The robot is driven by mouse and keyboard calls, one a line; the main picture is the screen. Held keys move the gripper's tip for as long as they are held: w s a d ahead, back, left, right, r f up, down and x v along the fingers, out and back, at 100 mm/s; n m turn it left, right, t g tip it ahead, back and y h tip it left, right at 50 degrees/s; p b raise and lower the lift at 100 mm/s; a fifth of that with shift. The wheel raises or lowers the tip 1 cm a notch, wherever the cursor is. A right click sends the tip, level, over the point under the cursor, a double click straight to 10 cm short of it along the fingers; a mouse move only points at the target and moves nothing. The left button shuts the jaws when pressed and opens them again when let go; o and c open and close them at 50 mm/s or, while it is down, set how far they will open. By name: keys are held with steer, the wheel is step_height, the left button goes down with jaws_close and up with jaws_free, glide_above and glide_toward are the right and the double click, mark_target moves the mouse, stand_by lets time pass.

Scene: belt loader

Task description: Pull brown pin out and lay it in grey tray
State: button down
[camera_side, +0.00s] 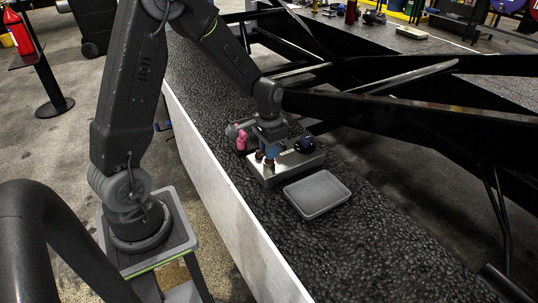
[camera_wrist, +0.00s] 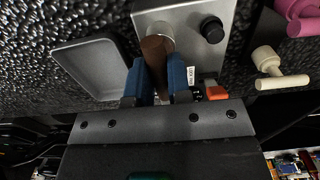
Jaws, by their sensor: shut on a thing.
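In the wrist view the brown pin (camera_wrist: 155,52) stands between the two blue fingers of my gripper (camera_wrist: 161,80), which are shut on it. Its far end meets the silvery metal block (camera_wrist: 188,14), at a pale round spot; I cannot tell how deep it sits. In the side view my gripper (camera_side: 270,153) is over the metal block (camera_side: 285,173), with brown showing below the fingers. The grey tray (camera_side: 317,194) lies empty beside the block, nearer the camera. It also shows at the left of the wrist view (camera_wrist: 92,66).
A black knob (camera_wrist: 212,29) stands on the block. A pink part (camera_side: 242,140) lies behind my gripper, and a cream T-shaped part (camera_wrist: 270,68) lies to the right in the wrist view. Black frame beams (camera_side: 400,108) cross behind. The dark rough belt (camera_side: 370,235) is clear beyond the tray.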

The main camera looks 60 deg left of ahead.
steer(key=shift+r, duration=0.7)
stand_by(0.8)
steer(key=shift+r, duration=1.9)
steer(key=w+d+f+m+y, duration=0.2)
steer(key=w+d+m+y, duration=0.2)
steer(key=d+m+y, duration=0.35)
steer(key=w+d+f+m+y, duration=0.2)
steer(key=w+d+m+y, duration=0.25)
steer(key=d+m, duration=0.55)
steer(key=shift+m+y, duration=0.25)
steer(key=shift+y, duration=0.15)
steer(key=shift+s+a+f, duration=0.1)
steer(key=shift+a+f, duration=0.1)
steer(key=shift+f, duration=0.8)
steer(key=shift+s+a+f, duration=0.15)
steer(key=shift+f, duration=0.85)
steer(key=shift+s+a+f, duration=0.1)
steer(key=shift+a+f, duration=0.1)
steer(key=shift+f, duration=0.8)
